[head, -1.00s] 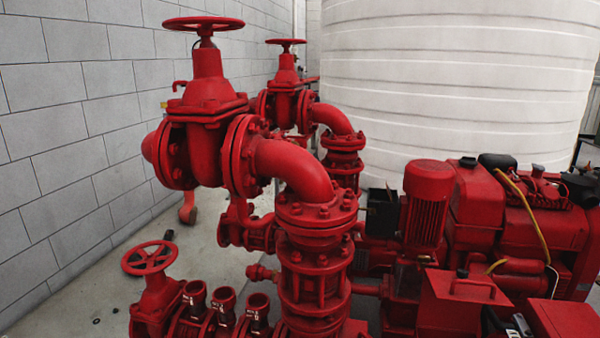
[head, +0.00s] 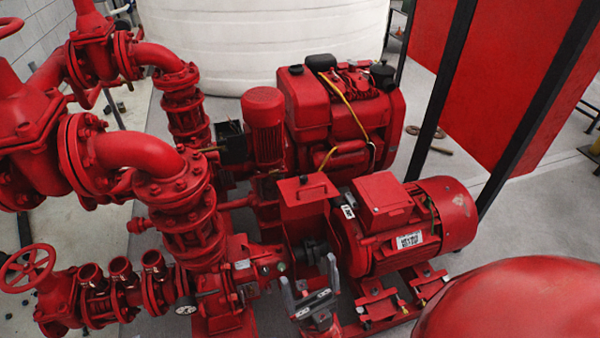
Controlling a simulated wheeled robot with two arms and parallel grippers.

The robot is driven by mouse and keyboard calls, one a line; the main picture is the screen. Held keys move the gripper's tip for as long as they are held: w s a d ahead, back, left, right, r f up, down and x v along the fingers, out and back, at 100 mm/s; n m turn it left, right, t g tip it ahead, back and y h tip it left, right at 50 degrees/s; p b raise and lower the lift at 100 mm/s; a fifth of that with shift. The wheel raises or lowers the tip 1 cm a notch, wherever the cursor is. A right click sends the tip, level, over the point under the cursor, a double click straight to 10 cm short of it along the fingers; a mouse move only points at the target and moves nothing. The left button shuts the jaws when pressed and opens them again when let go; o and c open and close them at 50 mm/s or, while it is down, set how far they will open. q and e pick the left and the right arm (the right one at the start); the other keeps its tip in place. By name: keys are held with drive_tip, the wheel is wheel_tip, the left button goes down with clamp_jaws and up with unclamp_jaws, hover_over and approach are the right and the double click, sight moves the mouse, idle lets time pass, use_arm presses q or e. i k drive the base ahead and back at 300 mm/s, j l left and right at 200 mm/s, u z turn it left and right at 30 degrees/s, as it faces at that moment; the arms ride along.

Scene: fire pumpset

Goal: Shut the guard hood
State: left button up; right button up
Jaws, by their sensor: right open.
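My right gripper (head: 310,283) is low in the middle of the head view, in front of the coupling and below the hood. Its two grey fingers are apart with nothing between them, and it appears clear of the hood. My left gripper is not in view.
Red pipes and valves (head: 180,205) crowd the left side. A red engine (head: 340,115) stands behind the hood. A large red rounded body (head: 520,305) fills the lower right corner. A red panel on black posts (head: 510,80) stands at right, with open grey floor before it.

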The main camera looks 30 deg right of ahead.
sight(296, 199)
drive_tip(key=z, duration=0.9)
